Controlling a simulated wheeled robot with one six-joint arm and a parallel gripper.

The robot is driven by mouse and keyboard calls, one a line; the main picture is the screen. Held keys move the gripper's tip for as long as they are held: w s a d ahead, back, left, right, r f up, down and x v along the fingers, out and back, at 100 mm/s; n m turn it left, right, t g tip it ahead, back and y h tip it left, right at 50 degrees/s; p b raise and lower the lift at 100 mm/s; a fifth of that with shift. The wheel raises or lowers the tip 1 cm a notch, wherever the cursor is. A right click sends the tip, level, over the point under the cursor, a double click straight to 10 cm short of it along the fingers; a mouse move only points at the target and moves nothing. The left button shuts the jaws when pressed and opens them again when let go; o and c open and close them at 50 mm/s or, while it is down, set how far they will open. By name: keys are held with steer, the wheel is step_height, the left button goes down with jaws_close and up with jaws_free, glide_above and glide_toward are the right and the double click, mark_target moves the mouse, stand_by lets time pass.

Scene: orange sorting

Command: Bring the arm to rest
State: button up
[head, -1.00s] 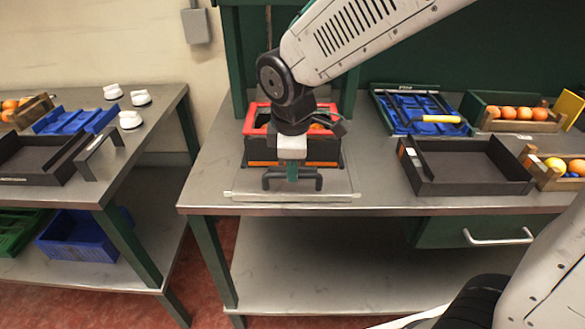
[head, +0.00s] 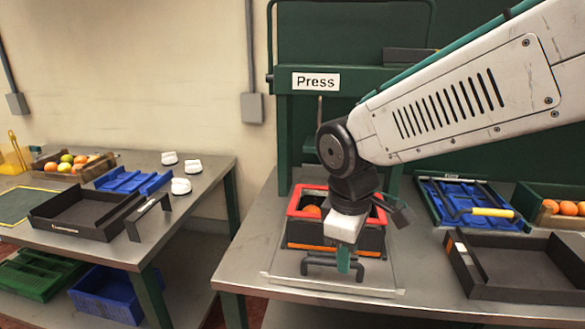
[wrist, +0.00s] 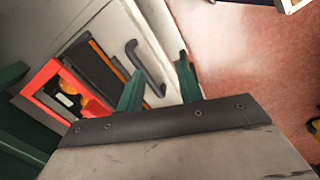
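My arm (head: 450,105) reaches in from the upper right of the head view and bends down at its elbow. My gripper (head: 343,262) hangs in front of the red-rimmed press box (head: 292,212), near its dark handle (head: 318,260). In the wrist view my gripper (wrist: 160,72) shows two green fingers standing apart with nothing held between them. The dark handle (wrist: 143,68) and the red-rimmed box (wrist: 40,88) lie beyond the fingers. An orange (head: 312,211) shows inside the box, partly hidden by my arm.
A black tray (head: 515,270), a blue rack (head: 440,205) and a crate of oranges (head: 535,190) stand right of the press. The left table (head: 120,255) holds a black tray, blue rack, white items and a fruit crate. A floor gap separates the tables.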

steer(key=s+d+r+m, duration=0.4)
steer(key=s+d+m, duration=0.7)
steer(key=s+d, duration=0.3)
steer(key=shift+s+m+t+y, duration=0.3)
steer(key=shift+s+m+y, duration=0.1)
steer(key=shift+s, duration=0.5)
